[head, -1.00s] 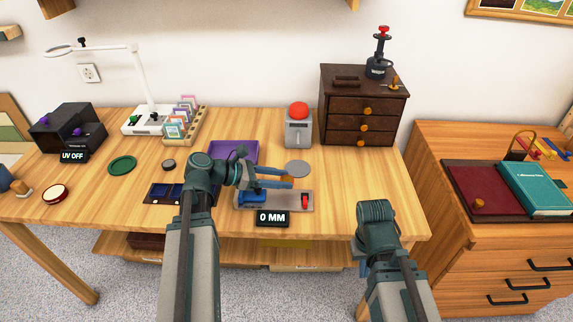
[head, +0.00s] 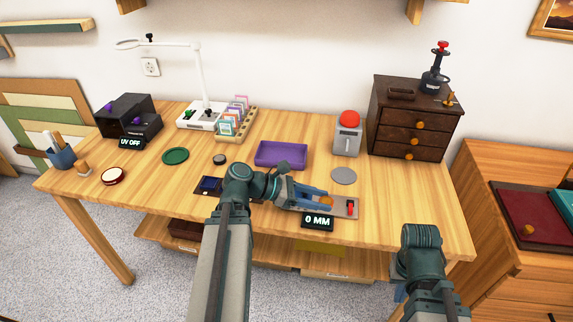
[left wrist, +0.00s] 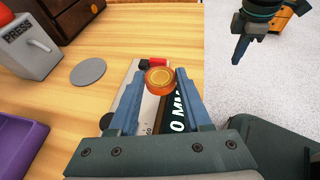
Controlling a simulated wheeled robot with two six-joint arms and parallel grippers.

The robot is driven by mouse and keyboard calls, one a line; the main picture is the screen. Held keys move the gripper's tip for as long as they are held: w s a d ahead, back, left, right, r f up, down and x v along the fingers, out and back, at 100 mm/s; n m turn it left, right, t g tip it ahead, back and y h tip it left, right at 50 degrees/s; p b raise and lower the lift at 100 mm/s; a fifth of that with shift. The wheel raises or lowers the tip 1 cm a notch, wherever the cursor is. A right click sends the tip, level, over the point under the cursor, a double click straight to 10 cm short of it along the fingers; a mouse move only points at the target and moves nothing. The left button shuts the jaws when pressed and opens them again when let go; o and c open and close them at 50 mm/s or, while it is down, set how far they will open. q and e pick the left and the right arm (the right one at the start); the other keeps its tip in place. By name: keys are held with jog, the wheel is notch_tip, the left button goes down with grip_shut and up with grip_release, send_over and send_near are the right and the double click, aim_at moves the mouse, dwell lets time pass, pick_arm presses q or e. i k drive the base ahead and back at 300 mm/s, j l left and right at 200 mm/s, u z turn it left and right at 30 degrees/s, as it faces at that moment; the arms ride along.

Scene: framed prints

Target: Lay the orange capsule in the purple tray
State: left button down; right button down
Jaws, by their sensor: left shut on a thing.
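The orange capsule (left wrist: 158,78) is a round, amber disc with a lighter face. In the left wrist view it sits between the fingertips of my left gripper (left wrist: 157,92), which is shut on it. In the head view my left gripper (head: 322,199) is over the grey measuring gauge (head: 340,210), and the capsule (head: 326,200) shows small at its tips. The purple tray (head: 281,153) lies behind the gripper and looks empty. It also shows at the left of the left wrist view (left wrist: 18,140). My right gripper (head: 400,293) is low beyond the table's front edge, mostly hidden by its arm.
The "0 MM" display (head: 317,221) stands in front of the gauge. A grey disc (head: 343,176) and a press with a red button (head: 347,135) are right of the tray. A dark blue tray (head: 209,186) is left of my gripper. Bare table lies at the right.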

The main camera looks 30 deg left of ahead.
aim_at(282, 158)
jog(key=k+j+z, duration=0.2)
jog(key=j, duration=0.2)
jog(key=k+j+z, duration=0.15)
jog(key=j, duration=0.2)
jog(key=k+j+z, duration=0.2)
jog(key=j+z, duration=0.45)
jog(key=j, duration=0.75)
